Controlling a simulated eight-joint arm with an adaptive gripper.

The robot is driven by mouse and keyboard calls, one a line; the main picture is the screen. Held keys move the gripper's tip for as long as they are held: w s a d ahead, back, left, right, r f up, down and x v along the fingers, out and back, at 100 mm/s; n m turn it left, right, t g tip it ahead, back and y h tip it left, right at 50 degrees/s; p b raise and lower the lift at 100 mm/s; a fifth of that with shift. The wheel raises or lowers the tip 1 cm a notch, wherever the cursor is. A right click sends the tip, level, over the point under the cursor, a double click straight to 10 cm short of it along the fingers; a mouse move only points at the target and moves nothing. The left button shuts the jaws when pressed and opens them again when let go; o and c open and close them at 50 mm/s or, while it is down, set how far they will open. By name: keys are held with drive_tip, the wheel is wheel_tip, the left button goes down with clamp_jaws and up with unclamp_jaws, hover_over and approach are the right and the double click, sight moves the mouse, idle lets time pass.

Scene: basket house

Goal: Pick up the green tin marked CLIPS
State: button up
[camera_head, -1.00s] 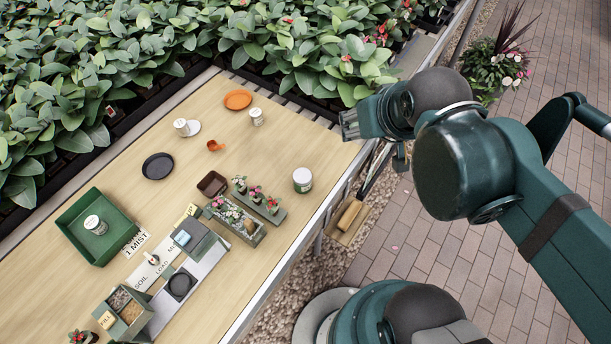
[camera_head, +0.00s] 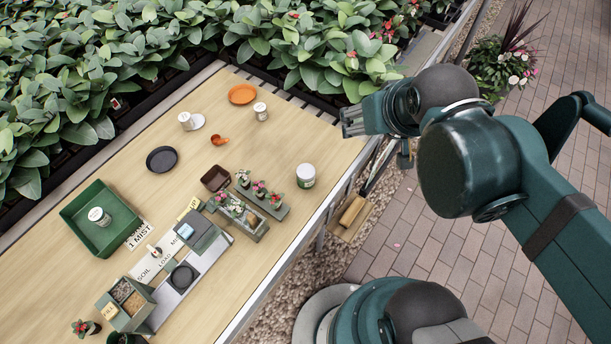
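A short round tin (camera_head: 306,176) with a pale top and a green side stands upright near the right edge of the wooden table (camera_head: 280,250). Its marking is too small to read, so I cannot confirm CLIPS. My gripper (camera_head: 352,122) is above and to the right of this tin in the picture, by the table's right edge, and apart from it. The fingers are small and seen at an angle, so their opening is unclear. Other pale tins stand in the green tray (camera_head: 72,213), where one tin (camera_head: 98,216) shows, and at the back, where another (camera_head: 261,111) shows.
A planter of small flowers (camera_head: 262,200) stands left of the green-sided tin. Dense leafy plants (camera_head: 250,40) line the far edge. Bare table lies around the tin.

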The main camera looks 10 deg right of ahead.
drive_tip(key=shift+f, duration=0.1)
drive_tip(key=m+g+b, duration=0.6)
drive_tip(key=m+g, duration=0.1)
drive_tip(key=m, duration=0.6)
hover_over(306, 171)
drive_tip(key=f, duration=2.5)
drive_tip(key=shift+d+f, duration=0.25)
drive_tip(key=shift+f, duration=0.1)
drive_tip(key=shift+a+f+m, duration=0.2)
drive_tip(key=shift+f+m, duration=0.2)
drive_tip(key=shift+f, duration=0.1)
drive_tip(key=shift+f, duration=0.1)
drive_tip(key=shift+f, duration=1.2)
